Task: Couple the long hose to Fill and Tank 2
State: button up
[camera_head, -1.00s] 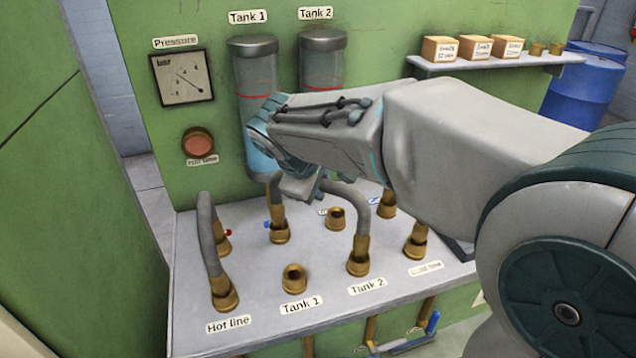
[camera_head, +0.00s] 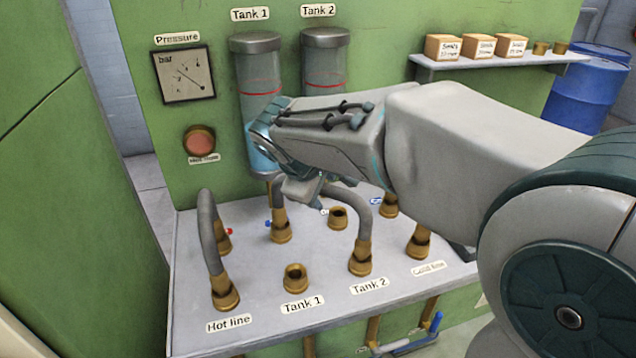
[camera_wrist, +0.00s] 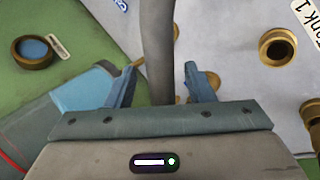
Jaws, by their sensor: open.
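A grey hose (camera_head: 350,193) with brass ends arches from a rear brass fitting (camera_head: 281,230) beside a blue marker to the Tank 2 fitting (camera_head: 360,258). My gripper (camera_wrist: 160,75) is open above its arch. In the wrist view the grey hose (camera_wrist: 157,40) passes between the two spread fingers, with gaps visible on both sides. In the head view my gripper (camera_head: 303,190) overlaps the hose's upper part and hides some of it. An open brass port (camera_head: 338,217) stands behind the arch. I cannot read a Fill label; the small rear labels are partly hidden.
Another hose (camera_head: 207,225) joins Hot line to a rear fitting with a red marker. The Tank 1 port (camera_head: 295,278) is empty. A Cold line fitting (camera_head: 418,243) stands at right, partly behind my arm. Two glass cylinders (camera_head: 256,85) (camera_head: 325,70) rise on the green wall behind.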

jog(key=v, duration=1.4)
jog(key=s+d+f+m+g+y, duration=0.1)
jog(key=s+d+f+m, duration=0.4)
jog(key=d+f, duration=0.3)
jog(key=s+d+f+m+g+y, duration=0.2)
jog(key=s+d+f+m, duration=0.4)
jog(key=d+f, duration=0.3)
jog(key=shift+s+f+m, duration=0.3)
jog(key=shift+f+m, duration=0.5)
jog(key=shift+f, duration=0.35)
jog(key=shift+a, duration=0.1)
